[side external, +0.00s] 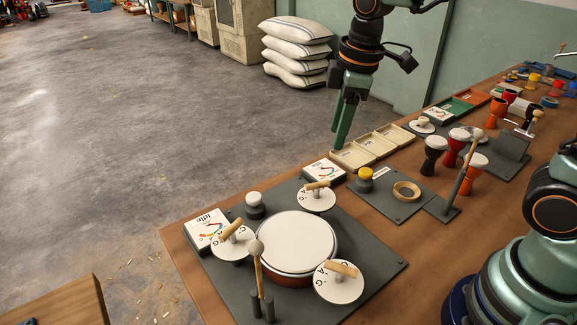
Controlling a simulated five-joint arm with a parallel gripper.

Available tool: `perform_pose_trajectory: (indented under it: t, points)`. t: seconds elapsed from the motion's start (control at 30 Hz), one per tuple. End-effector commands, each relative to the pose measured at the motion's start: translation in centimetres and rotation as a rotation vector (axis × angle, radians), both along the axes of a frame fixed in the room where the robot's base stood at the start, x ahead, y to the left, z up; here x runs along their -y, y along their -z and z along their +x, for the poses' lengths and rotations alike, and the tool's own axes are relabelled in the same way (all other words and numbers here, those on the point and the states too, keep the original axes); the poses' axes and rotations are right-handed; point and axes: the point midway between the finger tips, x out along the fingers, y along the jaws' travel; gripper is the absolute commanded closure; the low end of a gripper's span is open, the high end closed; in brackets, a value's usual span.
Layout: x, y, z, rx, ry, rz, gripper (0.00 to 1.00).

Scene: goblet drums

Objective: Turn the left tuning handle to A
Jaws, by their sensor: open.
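A large white-topped drum (297,240) sits on a dark grey board, with white dials around it. The dial furthest left in the picture (233,243) carries the letters A, C and G and has a wooden bar handle (229,230), slanting up to the right. Other wooden handles sit on the dial behind the drum (317,185) and the dial at front right (341,269). My gripper (341,138) is open and empty, with green fingers pointing down. It appears above the pale trays, well apart from the handles. Exactly which letter the left handle points to is unclear.
A white box marked idle (205,228) stands beside the left dial. A mallet (257,262) stands upright in front of the drum. Pale trays (352,157), several small goblet drums (433,150) and a wooden ring (406,191) stand further right on the wooden bench.

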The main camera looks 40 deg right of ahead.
Motion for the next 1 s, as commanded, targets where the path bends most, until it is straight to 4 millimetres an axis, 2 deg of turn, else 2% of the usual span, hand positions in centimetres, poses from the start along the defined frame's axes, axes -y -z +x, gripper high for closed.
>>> perform_pose_trajectory:
  t: [0.1,0.3,0.53,0.8,1.0]
  points:
    - [-1.5,1.5,1.4,-0.059,-0.163,-0.029,0.51]
    - [-2.6,2.8,2.3,-0.101,-0.300,-0.048,0.51]
    - [-2.6,4.8,2.4,-0.108,-0.313,-0.050,0.51]
    - [-2.5,9.9,2.7,-0.110,-0.311,-0.051,0.51]
    - [-2.4,13.1,2.9,-0.107,-0.310,-0.050,0.51]
